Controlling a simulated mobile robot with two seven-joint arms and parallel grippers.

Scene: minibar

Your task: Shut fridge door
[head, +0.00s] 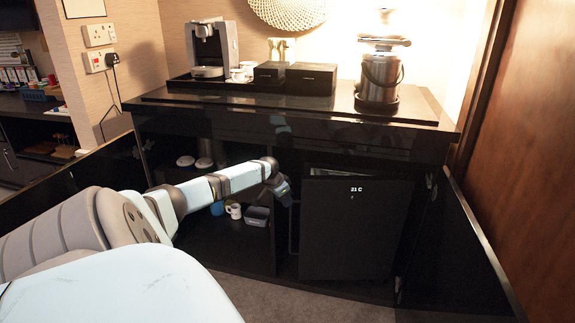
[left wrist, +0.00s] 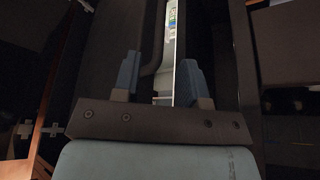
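The fridge door (head: 355,235) is a black panel with a "21 C" readout, low in the right part of the cabinet. It stands slightly ajar: a pale strip of the interior shows above its top edge. My left gripper (head: 282,190) is beside the door's upper left edge, in front of the cabinet. In the left wrist view, my left gripper (left wrist: 158,80) has its two fingers apart, with nothing clearly held. A bright strip of the fridge interior (left wrist: 170,55) shows beyond and between the fingers. I cannot tell whether a finger touches the door. My right gripper is not in view.
An open cabinet door (head: 465,250) stands to the right of the fridge, another (head: 90,175) to the left. A shelf left of the fridge holds a white mug (head: 234,211) and a dark container (head: 258,216). The countertop (head: 220,98) carries a coffee machine (head: 213,48) and boxes. Carpet is clear in front.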

